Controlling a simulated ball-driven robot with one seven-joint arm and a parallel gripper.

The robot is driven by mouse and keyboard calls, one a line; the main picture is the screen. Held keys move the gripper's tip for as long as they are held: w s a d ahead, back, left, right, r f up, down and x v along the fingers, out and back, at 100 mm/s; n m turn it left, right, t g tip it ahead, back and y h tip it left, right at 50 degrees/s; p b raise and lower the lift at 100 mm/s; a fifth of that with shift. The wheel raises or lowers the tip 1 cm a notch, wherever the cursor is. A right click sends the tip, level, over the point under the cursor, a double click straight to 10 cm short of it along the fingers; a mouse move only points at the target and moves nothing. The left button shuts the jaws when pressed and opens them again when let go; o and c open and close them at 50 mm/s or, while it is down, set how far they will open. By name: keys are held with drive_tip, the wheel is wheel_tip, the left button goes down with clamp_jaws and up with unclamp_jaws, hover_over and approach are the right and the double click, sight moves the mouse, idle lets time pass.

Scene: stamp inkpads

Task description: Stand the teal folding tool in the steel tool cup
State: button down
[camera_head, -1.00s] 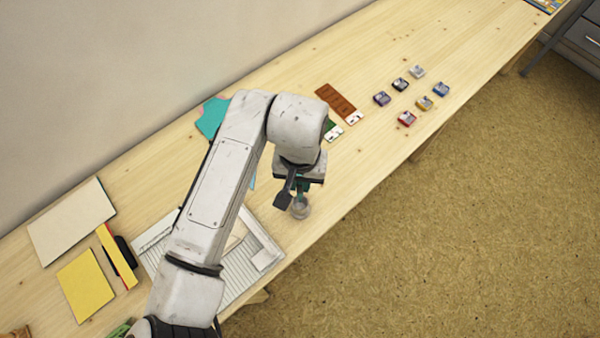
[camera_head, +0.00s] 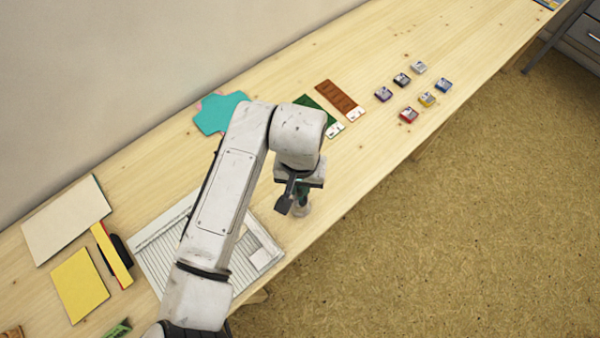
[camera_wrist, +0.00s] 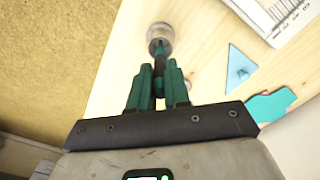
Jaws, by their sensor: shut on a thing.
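My gripper (camera_head: 297,200) is shut on the teal folding tool (camera_wrist: 160,70); in the wrist view the tool lies between the two fingers. Its far end points at the steel tool cup (camera_wrist: 160,38) and overlaps the cup's mouth in that view. I cannot tell how far the end is inside the cup. In the head view the cup (camera_head: 302,210) stands near the table's front edge, just below my gripper, and is partly hidden by it. Most of the tool is hidden there.
A ruled white board (camera_head: 160,256) lies left of the cup. A teal sheet (camera_head: 218,113), a green card (camera_head: 316,110) and a brown panel (camera_head: 338,97) lie farther back. Several inkpads, one red (camera_head: 408,115), sit to the right. A light-blue triangle (camera_wrist: 240,68) lies near the cup.

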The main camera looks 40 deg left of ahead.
drive_tip(key=c, duration=1)
unclamp_jaws()
drive_tip(key=shift+r, duration=0.1)
wheel_tip(320, 180, up, 11)
drive_tip(key=shift+f+b, duration=0.2)
drive_tip(key=shift+b, duration=0.5)
